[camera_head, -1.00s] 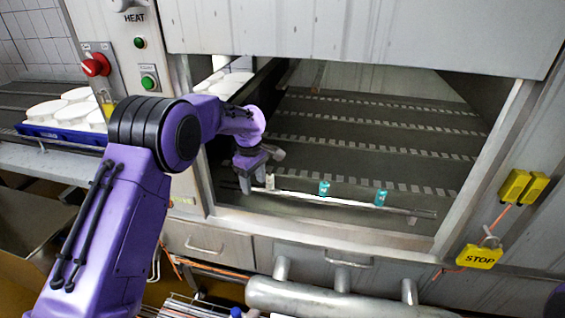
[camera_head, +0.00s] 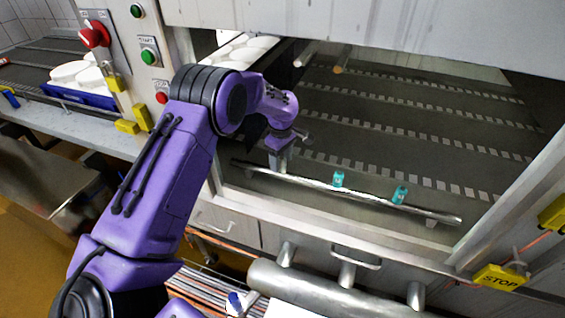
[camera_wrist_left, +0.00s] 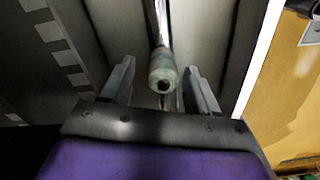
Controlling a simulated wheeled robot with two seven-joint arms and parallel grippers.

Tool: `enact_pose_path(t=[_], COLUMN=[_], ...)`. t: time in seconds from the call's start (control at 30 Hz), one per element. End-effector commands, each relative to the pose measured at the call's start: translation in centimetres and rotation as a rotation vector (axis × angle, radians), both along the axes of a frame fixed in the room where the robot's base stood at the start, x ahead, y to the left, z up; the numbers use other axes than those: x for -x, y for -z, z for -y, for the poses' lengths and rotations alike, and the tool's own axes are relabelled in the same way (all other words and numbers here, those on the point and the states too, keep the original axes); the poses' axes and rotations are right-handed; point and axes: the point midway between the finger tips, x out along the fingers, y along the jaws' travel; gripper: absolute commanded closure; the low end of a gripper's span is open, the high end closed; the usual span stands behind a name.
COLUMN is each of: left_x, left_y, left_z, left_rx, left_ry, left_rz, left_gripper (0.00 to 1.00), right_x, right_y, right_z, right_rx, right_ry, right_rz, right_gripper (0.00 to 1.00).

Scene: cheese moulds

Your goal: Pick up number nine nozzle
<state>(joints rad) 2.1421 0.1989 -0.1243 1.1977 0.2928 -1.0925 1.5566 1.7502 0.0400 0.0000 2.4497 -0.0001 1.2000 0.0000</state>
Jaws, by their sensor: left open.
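A metal spray pipe (camera_head: 300,183) runs along the front of the machine opening. Two teal nozzles stand on it, one near its middle (camera_head: 338,179) and one further right (camera_head: 400,194). My left gripper (camera_head: 279,168) is at the pipe's left part, left of both. In the left wrist view a pale, worn, greenish nozzle (camera_wrist_left: 163,72) with a dark hole in its end lies between the open fingers of the left gripper (camera_wrist_left: 160,70), with a gap on each side. My gripper hides this nozzle in the head view. No number is readable. My right gripper is out of view.
A dark conveyor with pale slotted rows (camera_head: 420,120) lies behind the pipe. The opening's left post and upper panel (camera_head: 370,25) border the space. White moulds (camera_head: 80,73) stand in a blue crate at left. A yellow STOP tag (camera_head: 499,278) hangs at right.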

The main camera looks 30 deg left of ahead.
Motion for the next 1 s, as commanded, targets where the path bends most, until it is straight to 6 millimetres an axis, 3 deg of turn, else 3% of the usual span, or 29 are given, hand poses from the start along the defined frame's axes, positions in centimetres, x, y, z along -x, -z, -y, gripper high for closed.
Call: enact_pose_path(t=[0.3,0.47,0.5,0.83,1.0], left_x=[0.0,-0.1,-0.1,-0.1,-0.2], left_y=[0.9,0.9,0.9,0.7,-1.1], left_z=[0.0,0.1,0.1,0.0,0.0], left_rx=[-0.001,-0.001,-0.001,-0.001,0.0], left_ry=[0.001,0.001,0.001,0.001,0.001], left_rz=[0.001,0.001,0.001,0.002,0.007], left_gripper=[0.43,0.95,0.99,0.99,0.99], right_x=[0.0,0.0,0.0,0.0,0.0], right_y=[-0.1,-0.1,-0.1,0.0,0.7], right_z=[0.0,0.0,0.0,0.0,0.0], right_rx=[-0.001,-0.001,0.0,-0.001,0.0], right_ry=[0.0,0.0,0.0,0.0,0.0], right_rz=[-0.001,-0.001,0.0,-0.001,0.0], right_gripper=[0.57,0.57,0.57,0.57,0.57])
